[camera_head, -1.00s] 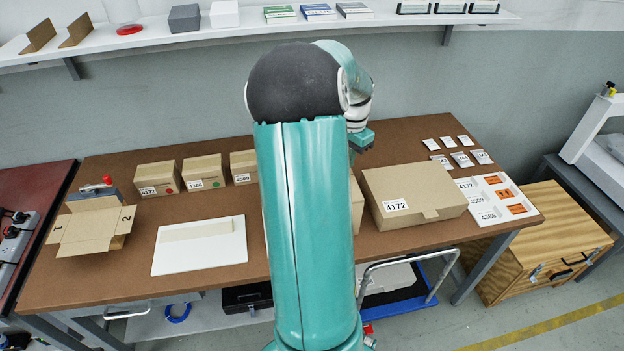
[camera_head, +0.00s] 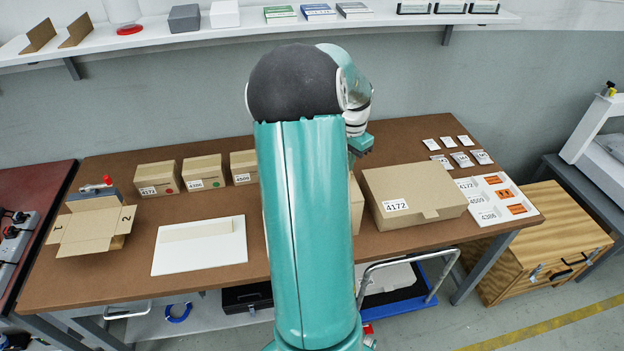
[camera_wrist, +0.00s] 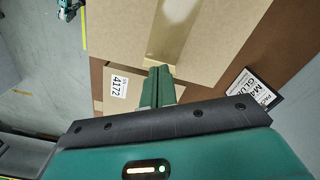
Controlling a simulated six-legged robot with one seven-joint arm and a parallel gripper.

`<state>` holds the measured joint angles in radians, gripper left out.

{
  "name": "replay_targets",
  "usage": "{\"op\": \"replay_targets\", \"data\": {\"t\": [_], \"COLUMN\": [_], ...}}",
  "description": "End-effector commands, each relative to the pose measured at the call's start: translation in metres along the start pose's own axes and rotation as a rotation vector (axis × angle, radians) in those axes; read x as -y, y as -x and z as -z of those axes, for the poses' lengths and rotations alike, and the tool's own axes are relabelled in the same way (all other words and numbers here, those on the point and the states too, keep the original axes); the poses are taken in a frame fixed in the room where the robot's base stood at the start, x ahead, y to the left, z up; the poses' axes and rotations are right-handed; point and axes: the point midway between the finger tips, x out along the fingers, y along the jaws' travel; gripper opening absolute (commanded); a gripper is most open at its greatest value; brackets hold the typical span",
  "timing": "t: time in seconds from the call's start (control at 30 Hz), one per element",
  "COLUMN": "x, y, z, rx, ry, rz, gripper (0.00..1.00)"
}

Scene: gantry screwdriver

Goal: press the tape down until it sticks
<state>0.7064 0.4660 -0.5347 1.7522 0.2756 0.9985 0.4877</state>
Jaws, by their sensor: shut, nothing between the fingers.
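In the wrist view, a shiny tan strip of tape (camera_wrist: 176,30) runs along the top of a cardboard box (camera_wrist: 115,28). My gripper (camera_wrist: 160,70) is shut and empty, with its fingertips at the near end of the visible tape. I cannot tell whether they touch it. A label reading 4172 (camera_wrist: 118,87) shows on cardboard to the left of the fingers. In the head view, my gripper (camera_head: 361,146) is partly hidden behind my arm. A box (camera_head: 357,205) behind my arm shows only its right edge, so its tape is hidden there.
A large closed box labelled 4172 (camera_head: 415,192) stands just right of the arm. A card with labels (camera_head: 482,211) and small packets (camera_head: 462,159) lie further right. Several small boxes (camera_head: 204,171), a white board (camera_head: 172,258) and an open carton (camera_head: 85,232) are on the left.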

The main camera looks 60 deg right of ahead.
Motion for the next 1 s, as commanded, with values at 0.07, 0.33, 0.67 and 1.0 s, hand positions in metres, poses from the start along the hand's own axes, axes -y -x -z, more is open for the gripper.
{"op": "replay_targets", "data": {"t": [0.07, 0.33, 0.67, 1.0], "x": [0.0, 0.0, 0.0, 0.0], "y": [-0.002, -0.006, -0.012, -0.018], "z": [0.0, 0.0, 0.0, 0.0], "rx": [0.001, 0.001, 0.0, 0.001], "ry": [0.0, 0.0, -0.001, -0.001], "rz": [0.0, -0.001, 0.0, 0.0], "gripper": [0.0, 0.0, 0.0, 0.0]}}
